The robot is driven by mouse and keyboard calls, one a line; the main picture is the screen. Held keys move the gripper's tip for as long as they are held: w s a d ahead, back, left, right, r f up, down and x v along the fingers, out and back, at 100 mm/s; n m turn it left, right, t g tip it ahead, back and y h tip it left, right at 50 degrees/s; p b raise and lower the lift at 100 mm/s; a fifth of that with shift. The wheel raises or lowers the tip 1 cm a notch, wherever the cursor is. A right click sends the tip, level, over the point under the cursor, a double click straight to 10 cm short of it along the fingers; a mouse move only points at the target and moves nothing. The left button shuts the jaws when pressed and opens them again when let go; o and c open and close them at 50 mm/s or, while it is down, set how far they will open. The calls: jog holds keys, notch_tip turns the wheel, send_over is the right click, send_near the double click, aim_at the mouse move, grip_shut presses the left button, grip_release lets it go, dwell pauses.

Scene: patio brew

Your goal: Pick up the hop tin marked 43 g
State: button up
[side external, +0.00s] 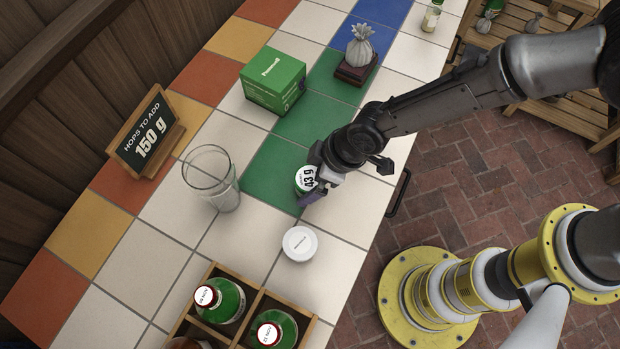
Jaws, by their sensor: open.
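The hop tin marked 43 g (305,178) is a small white tin with a green band and black lettering. It stands on a green tile near the middle of the tiled counter. My gripper (309,192) is open at the tin, with a finger showing at its near side. The arm covers the tin's right part, and the far finger is hidden. I cannot tell whether the fingers touch the tin.
A white round lid or tin (299,244) lies in front. A clear glass jar (212,180) stands left. A green box (273,80) and a grey sack on a dark base (357,72) stand behind. A wooden crate (247,312) holds bottles. A sign (147,135) reads "HOPS TO ADD 150 g".

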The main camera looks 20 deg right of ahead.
jog(key=shift+a+f, duration=0.15)
jog(key=shift+f, duration=0.2)
jog(key=shift+c, duration=0.2)
jog(key=c, duration=1.2)
jog(key=shift+w+r, duration=0.1)
jog(key=shift+r, duration=0.1)
